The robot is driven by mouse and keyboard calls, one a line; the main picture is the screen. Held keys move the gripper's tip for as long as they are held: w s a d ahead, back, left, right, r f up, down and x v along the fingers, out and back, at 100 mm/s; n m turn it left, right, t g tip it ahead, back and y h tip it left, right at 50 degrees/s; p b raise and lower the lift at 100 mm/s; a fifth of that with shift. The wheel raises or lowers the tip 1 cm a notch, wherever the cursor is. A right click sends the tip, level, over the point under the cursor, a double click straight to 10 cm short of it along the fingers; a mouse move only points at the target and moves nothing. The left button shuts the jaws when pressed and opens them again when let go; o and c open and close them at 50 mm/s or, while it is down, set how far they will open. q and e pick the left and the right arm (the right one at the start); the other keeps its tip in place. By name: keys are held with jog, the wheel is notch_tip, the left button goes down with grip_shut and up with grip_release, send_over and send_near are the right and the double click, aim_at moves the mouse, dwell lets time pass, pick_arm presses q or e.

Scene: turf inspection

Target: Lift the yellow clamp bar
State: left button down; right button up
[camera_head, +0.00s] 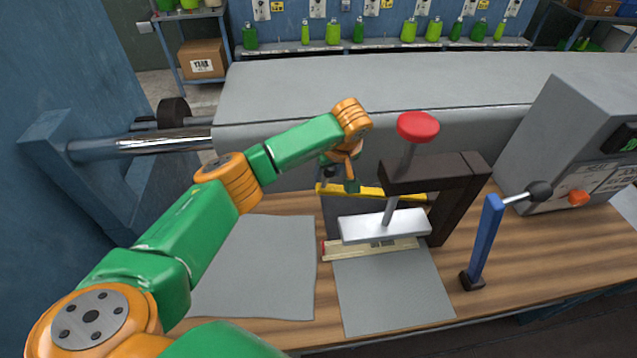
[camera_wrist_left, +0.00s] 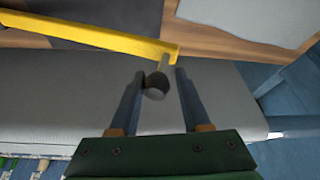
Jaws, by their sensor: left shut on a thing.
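The yellow clamp bar (camera_head: 385,191) lies across the far side of the work table, behind the silver press block. In the left wrist view the bar (camera_wrist_left: 90,34) runs along the upper left, with a short stem and a grey knob (camera_wrist_left: 156,84) at its end. My left gripper (camera_head: 342,180) reaches down at the bar's left end. The press partly hides the bar in the head view. My right gripper is not in view.
A dark press frame (camera_head: 462,190) with a red knob (camera_head: 418,126) and silver block (camera_head: 385,227) stands right of my gripper. A blue lever (camera_head: 485,243) stands further right. Grey sheets (camera_head: 258,265) lie on the wooden table (camera_head: 515,270). A large grey roll (camera_head: 300,90) is behind.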

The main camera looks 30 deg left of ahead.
pick_arm(q)
notch_tip(320, 180, up, 6)
jog(key=w+d+p, duration=0.1)
jog(key=w+d, duration=0.1)
jog(key=d, duration=0.1)
jog(key=shift+a, duration=0.1)
jog(key=c, duration=0.5)
grip_release()
jog(key=shift+w+d+f, duration=0.1)
jog(key=shift+w+d, duration=0.1)
jog(key=shift+d, duration=0.1)
jog(key=shift+a, duration=0.1)
